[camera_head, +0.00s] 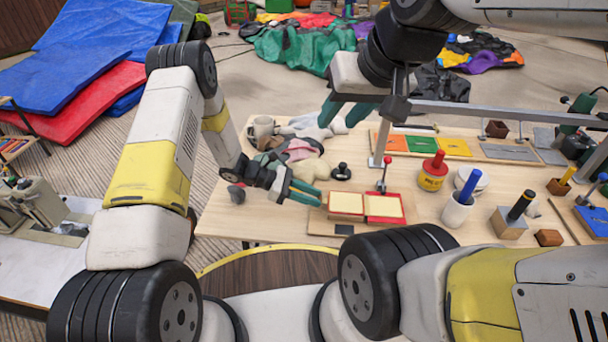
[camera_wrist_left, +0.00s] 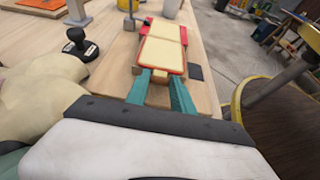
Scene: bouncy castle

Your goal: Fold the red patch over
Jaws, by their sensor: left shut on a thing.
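The red patch (camera_head: 402,196) lies on a wooden board on the table, with two cream panels side by side. Red surrounds the right panel broadly and edges the left panel thinly. In the left wrist view the patch (camera_wrist_left: 178,71) extends away from my gripper. My left gripper (camera_head: 318,196) is shut on the patch's left edge, at a small tan tab between its fingers (camera_wrist_left: 160,76). The left panel looks roughly flat; whether it is lifted I cannot tell. My right gripper (camera_head: 345,112) is open and empty, above the back of the table.
A red-handled clamp (camera_head: 382,172) stands at the patch's back edge. A black-knobbed stamp (camera_head: 341,172) is behind the gripper. A yellow tin (camera_head: 432,178) and a white cup (camera_head: 457,211) stand to the right. Cloths (camera_head: 300,150) lie back left.

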